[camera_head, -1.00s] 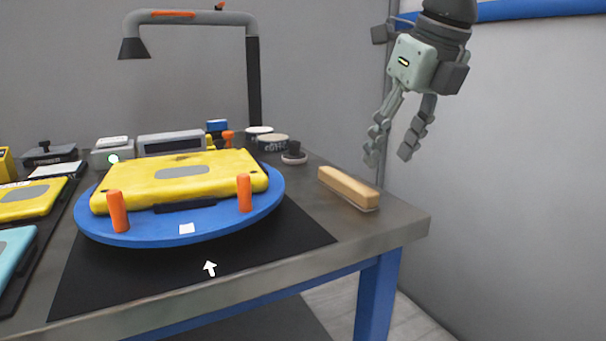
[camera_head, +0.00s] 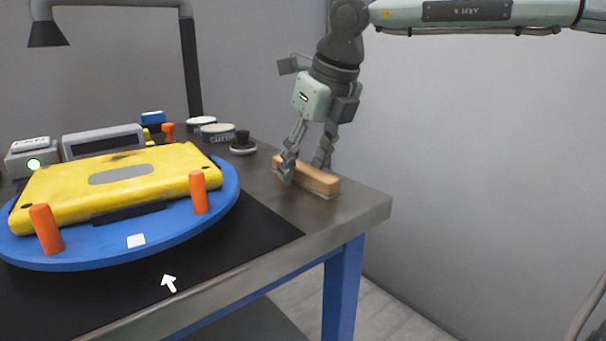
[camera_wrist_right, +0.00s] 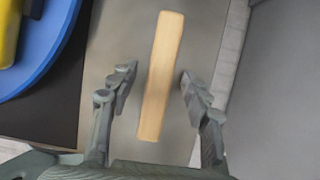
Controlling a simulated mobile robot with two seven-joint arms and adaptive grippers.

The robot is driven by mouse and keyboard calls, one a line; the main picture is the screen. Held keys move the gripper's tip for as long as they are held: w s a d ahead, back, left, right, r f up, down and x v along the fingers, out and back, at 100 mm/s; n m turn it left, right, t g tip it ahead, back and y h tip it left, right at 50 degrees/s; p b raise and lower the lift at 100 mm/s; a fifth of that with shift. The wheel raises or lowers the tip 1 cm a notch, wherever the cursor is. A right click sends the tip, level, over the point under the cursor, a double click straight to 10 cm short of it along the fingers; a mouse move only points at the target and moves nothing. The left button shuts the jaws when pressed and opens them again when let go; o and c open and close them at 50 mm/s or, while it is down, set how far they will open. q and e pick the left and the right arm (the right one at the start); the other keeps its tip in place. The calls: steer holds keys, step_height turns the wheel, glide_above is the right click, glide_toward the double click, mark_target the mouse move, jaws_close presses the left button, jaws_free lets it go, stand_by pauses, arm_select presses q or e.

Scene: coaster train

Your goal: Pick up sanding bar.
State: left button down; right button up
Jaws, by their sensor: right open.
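The sanding bar (camera_head: 318,181) is a light wooden block lying near the right end of the metal table. My right gripper (camera_head: 306,172) is above it and pointing down, with one finger on each side of the bar. In the right wrist view the bar (camera_wrist_right: 161,75) lies between the two open fingers of the right gripper (camera_wrist_right: 157,88), with a gap on both sides. In the head view the near finger hides part of the bar. My left gripper is not in view.
A blue round turntable (camera_head: 150,240) with a yellow case (camera_head: 75,198) and orange pegs stands left of the bar. A dark round-based knob (camera_head: 243,145) and round tins (camera_head: 217,133) stand behind. The table's right edge (camera_head: 378,207) is close to the bar.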

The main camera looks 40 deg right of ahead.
mark_target(302, 167)
steer(key=shift+c, duration=0.6)
jaws_close()
steer(key=shift+r, duration=0.45)
steer(key=r, duration=0.3)
steer(key=shift+w+a+r, duration=0.1)
steer(key=shift+a+r, duration=0.15)
steer(key=shift+r, duration=0.1)
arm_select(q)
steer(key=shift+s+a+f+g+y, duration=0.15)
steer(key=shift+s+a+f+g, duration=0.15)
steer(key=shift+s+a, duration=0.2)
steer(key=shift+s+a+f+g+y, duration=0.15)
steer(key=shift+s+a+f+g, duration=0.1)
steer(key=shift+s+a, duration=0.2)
arm_select(e)
steer(key=w+a+r, duration=0.1)
steer(key=a+r, duration=0.5)
steer(key=a, duration=0.5)
steer(key=shift+r, duration=0.2)
steer(key=shift+a, duration=0.1)
